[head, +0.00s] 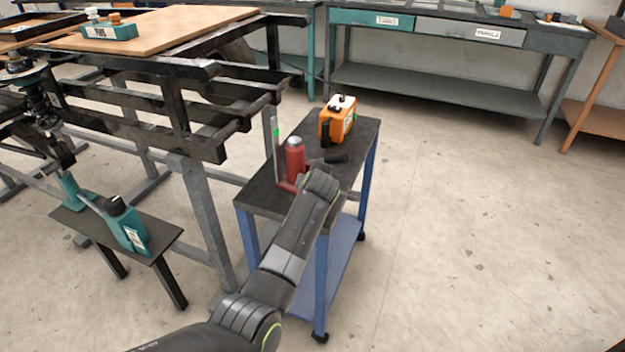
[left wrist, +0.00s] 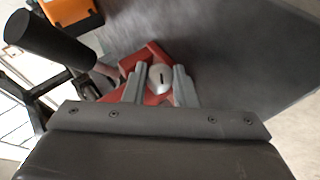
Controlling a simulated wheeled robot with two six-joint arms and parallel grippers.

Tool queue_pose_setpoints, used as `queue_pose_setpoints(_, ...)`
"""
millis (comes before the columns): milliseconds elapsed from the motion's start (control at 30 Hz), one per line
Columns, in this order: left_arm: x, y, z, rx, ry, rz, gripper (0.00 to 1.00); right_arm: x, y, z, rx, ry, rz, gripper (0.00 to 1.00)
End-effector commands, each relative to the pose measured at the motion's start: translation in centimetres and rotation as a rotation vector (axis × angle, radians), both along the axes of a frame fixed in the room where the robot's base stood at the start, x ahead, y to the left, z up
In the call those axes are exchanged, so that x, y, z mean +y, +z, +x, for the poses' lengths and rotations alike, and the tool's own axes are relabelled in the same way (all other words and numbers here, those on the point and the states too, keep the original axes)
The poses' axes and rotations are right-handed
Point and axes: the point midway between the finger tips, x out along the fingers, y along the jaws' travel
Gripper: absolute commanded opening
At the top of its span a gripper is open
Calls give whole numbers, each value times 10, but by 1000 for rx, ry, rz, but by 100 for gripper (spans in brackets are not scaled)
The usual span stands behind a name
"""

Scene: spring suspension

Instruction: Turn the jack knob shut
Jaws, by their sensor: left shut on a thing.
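The red jack (head: 295,158) stands on the dark top of a small blue-legged cart. Its black handle (head: 335,159) sticks out to the right; the handle (left wrist: 50,42) also shows at the upper left of the left wrist view. The jack knob (left wrist: 160,80) is a silver rounded piece with a dark slot, set in the red jack base (left wrist: 118,92). My left gripper (left wrist: 160,69) is shut on the knob, with one grey finger on each side of it. In the head view my left forearm hides the fingers and knob. My right gripper is not in view.
An orange box (head: 337,121) stands behind the jack on the cart (head: 357,152). A black frame rack (head: 165,100) stands to the left. The floor to the right is clear up to the workbench (head: 440,75).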

Motion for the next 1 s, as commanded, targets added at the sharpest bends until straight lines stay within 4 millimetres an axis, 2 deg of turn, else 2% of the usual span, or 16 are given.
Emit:
queue_pose_setpoints(200, 0, 2, 1, 81, 1, 42, 2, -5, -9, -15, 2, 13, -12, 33)
queue_pose_setpoints(433, 0, 2, 2, 145, 1, 74, 2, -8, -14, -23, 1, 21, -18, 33)
queue_pose_setpoints(1000, -1, 1, 2, 184, 1, 93, 2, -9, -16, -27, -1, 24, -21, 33)
